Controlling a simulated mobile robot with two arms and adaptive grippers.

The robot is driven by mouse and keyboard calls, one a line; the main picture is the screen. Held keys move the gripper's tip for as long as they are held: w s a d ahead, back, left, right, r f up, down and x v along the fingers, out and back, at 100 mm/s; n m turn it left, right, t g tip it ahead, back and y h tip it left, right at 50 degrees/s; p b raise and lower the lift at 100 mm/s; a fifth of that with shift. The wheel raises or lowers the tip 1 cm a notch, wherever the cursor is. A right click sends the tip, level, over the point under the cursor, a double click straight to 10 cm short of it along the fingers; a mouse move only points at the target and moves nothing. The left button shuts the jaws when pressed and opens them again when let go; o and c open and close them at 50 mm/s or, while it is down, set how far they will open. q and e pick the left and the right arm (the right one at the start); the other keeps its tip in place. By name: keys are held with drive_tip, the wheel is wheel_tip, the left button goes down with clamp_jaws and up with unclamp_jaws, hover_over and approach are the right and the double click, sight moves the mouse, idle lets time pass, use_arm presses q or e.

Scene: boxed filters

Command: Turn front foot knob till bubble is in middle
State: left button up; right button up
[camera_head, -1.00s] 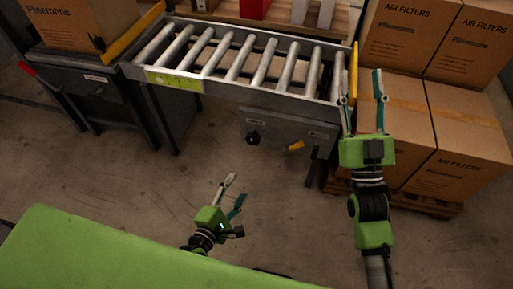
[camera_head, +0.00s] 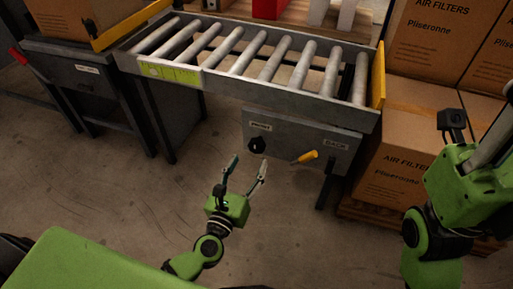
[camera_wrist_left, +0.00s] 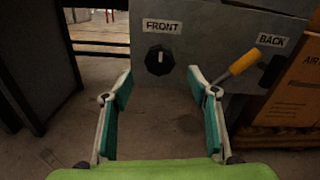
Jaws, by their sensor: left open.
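The front foot knob (camera_head: 257,145) is a black round knob under the FRONT label on the grey panel (camera_head: 285,138) below the conveyor. In the left wrist view the knob (camera_wrist_left: 159,60) shows a white pointer mark near its top. My left gripper (camera_head: 248,164) is open and empty, just short of the knob, its fingers pointing at the panel. In the left wrist view the knob lies beyond and between the fingertips (camera_wrist_left: 160,80). A yellow-green strip (camera_head: 170,73) is on the conveyor frame; I cannot make out a bubble. My right gripper (camera_head: 460,170) is at the right edge, its fingertips out of view.
A yellow handle (camera_head: 304,157) sticks out of the panel right of the knob, beside the BACK label. The roller conveyor (camera_head: 250,62) overhangs the panel. The floor before the panel is clear.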

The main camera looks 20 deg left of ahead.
sight(255, 150)
use_arm(q)
drive_tip(key=w, duration=0.7)
drive_tip(key=shift+w+d+b, duration=0.15)
drive_tip(key=shift+w+b, duration=0.15)
drive_tip(key=c, duration=1.1)
